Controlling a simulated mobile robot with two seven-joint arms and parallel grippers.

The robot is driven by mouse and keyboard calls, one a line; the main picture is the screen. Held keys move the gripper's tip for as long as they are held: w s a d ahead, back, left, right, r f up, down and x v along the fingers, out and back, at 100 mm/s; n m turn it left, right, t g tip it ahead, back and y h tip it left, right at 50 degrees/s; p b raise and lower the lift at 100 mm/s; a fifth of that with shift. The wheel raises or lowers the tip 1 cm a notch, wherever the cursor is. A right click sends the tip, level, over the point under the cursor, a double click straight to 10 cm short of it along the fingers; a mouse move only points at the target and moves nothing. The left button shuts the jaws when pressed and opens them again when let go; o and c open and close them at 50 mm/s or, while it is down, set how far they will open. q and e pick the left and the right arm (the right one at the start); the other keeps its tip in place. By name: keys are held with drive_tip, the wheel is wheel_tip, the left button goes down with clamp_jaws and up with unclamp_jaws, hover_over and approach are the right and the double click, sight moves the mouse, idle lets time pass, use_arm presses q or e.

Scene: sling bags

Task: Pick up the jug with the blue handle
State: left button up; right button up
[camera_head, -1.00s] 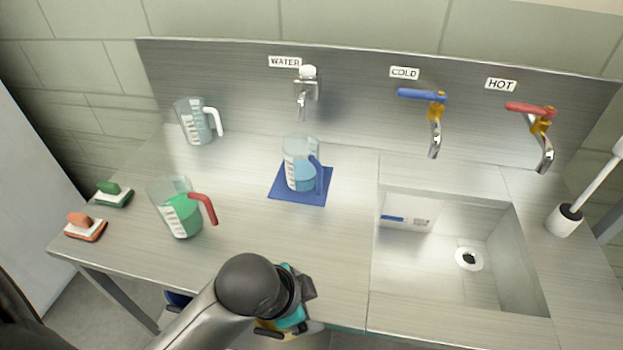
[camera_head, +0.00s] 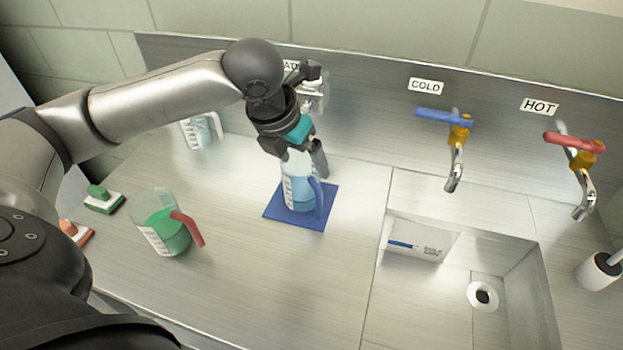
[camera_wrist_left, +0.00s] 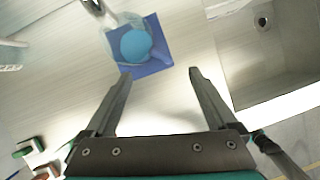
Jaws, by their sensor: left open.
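The jug with the blue handle (camera_head: 297,193) stands upright on a blue mat (camera_head: 271,211), with blue liquid inside and its handle on the right. In the left wrist view the jug (camera_wrist_left: 135,43) is seen from above, beyond the fingertips, and its handle is hard to make out against the mat. My left gripper (camera_head: 303,166) is above the jug in the head view and overlaps its top. In the left wrist view its fingers (camera_wrist_left: 160,73) are apart with nothing between them. My right gripper is out of view.
A red-handled jug with green liquid (camera_head: 160,229) stands at the left. A white-handled jug (camera_head: 197,132) is behind my left arm. Scrub brushes (camera_head: 104,201) lie at the left edge. The sink (camera_head: 430,290) and the cold (camera_head: 445,116) and hot (camera_head: 574,142) taps are at the right.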

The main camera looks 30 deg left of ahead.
sight(311, 179)
use_arm(q)
drive_tip(key=shift+m, duration=0.4)
drive_tip(key=x, duration=0.3)
drive_tip(key=a+b+x, duration=0.1)
drive_tip(key=x, duration=0.2)
drive_tip(key=b+x, duration=0.1)
drive_tip(key=x, duration=0.2)
drive_tip(key=shift+w+a+r, duration=0.15)
drive_tip(key=shift+w+r, duration=0.05)
drive_tip(key=shift+w, duration=0.15)
drive_tip(key=shift+d+b+x, duration=0.2)
drive_tip(key=shift+b+x, duration=0.15)
drive_tip(key=shift+x, duration=1.05)
drive_tip(key=shift+d+b+x, duration=0.15)
drive_tip(key=shift+b+x, duration=0.2)
drive_tip(key=shift+x, duration=1)
drive_tip(key=shift+s, duration=0.1)
clamp_jaws()
